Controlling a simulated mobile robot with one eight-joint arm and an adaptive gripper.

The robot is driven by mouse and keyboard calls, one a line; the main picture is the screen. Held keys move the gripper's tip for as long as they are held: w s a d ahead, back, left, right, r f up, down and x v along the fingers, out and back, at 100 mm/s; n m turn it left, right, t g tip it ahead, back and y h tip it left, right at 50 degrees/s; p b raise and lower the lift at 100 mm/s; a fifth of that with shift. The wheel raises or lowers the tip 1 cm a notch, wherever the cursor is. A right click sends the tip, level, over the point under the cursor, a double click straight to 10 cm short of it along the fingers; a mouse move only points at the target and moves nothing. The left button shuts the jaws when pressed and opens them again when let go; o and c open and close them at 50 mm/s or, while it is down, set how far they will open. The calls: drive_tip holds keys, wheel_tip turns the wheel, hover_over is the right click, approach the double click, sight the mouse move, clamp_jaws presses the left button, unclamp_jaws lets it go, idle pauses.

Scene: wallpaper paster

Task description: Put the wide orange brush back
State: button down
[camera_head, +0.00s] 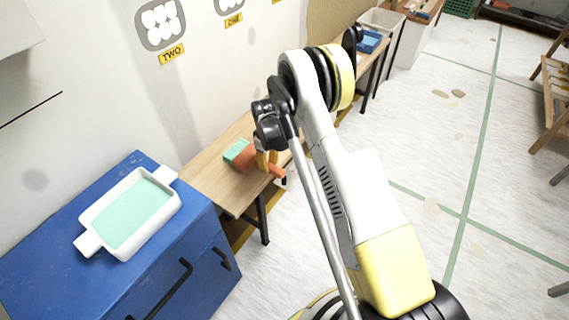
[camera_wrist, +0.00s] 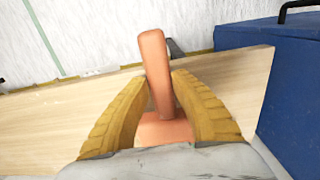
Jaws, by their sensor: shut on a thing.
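The wide orange brush (camera_head: 246,160) has an orange body and handle and a mint-green end. It shows over the wooden table, and I cannot tell whether it touches the top. In the wrist view, the orange brush handle (camera_wrist: 155,65) runs between the yellow fingers, with its wider body nearer the palm. My gripper (camera_head: 268,160) is shut on the brush; its fingers (camera_wrist: 161,82) also show in the wrist view. A white tray (camera_head: 88,243) with mint-green paste inside sits on the blue cabinet.
The blue cabinet (camera_head: 190,262) with dark handles stands left of the narrow wooden table (camera_head: 206,182). The wooden table top (camera_wrist: 40,125) is mostly bare. Farther back are a blue tray (camera_head: 370,42) and a white bin (camera_head: 408,45). Open floor lies to the right.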

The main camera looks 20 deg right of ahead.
drive_tip(key=shift+f+b, duration=0.85)
drive_tip(key=shift+f, duration=0.95)
drive_tip(key=c, duration=1.2)
unclamp_jaws()
